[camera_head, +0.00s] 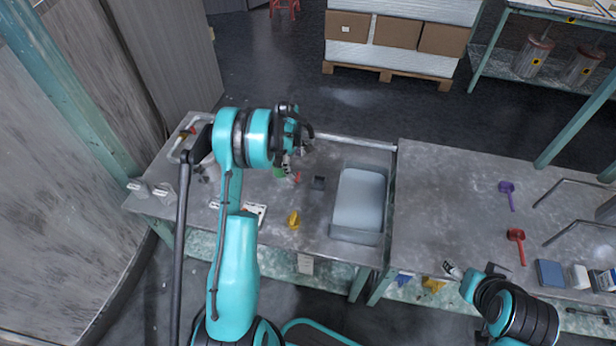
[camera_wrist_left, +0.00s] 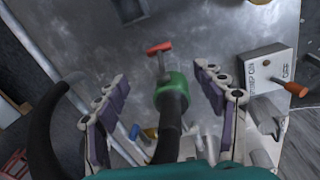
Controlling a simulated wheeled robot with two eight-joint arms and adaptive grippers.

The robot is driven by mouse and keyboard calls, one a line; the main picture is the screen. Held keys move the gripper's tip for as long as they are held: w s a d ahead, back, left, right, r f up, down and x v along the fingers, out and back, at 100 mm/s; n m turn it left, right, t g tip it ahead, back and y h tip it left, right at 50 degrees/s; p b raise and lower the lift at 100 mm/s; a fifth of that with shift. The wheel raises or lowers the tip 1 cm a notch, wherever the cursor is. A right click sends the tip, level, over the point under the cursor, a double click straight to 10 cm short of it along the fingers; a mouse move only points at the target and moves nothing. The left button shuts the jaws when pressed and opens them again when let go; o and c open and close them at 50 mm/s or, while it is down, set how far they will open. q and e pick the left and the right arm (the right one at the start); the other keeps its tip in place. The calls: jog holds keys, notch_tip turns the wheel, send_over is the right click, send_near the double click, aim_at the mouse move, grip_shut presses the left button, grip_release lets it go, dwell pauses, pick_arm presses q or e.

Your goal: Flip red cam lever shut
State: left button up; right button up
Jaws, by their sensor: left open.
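A red lever (camera_wrist_left: 159,48) sticks out from a green coupling (camera_wrist_left: 172,84) on the end of a black hose (camera_wrist_left: 168,142), in the left wrist view. The lever's crossbar stands out past the coupling on a thin stem. In the head view the red lever (camera_head: 297,177) and the green coupling (camera_head: 279,172) show small, partly hidden by my left gripper (camera_head: 291,156). My left gripper also shows in the left wrist view (camera_wrist_left: 162,78). It is open, with one finger on each side of the coupling, apparently apart from it. My right gripper (camera_head: 454,270) is far off at the lower right, its jaws unclear.
A white box (camera_wrist_left: 266,68) with an orange-handled switch (camera_wrist_left: 291,88) sits close to the right finger. On the bench are a yellow object (camera_head: 294,220), a dark small block (camera_head: 318,183) and a pale basin (camera_head: 359,203). Red and purple scoops lie on the right bench.

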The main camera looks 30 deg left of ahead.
aim_at(294, 173)
pick_arm(q)
jog(key=f, duration=0.2)
jog(key=f+b, duration=0.1)
jog(key=f, duration=0.2)
jog(key=w+f+b, duration=0.1)
jog(key=f, duration=0.2)
jog(key=shift+f, duration=0.2)
jog(key=shift+r, duration=0.1)
jog(key=c, duration=1.2)
jog(key=shift+o, duration=0.2)
jog(key=shift+f+y+b, duration=0.2)
jog(key=shift+y+b, duration=0.2)
jog(key=shift+b, duration=0.3)
jog(key=shift+a+y, duration=0.1)
jog(key=shift+y, duration=0.2)
jog(key=shift+s+a+r, duration=0.1)
jog(key=shift+r, duration=0.05)
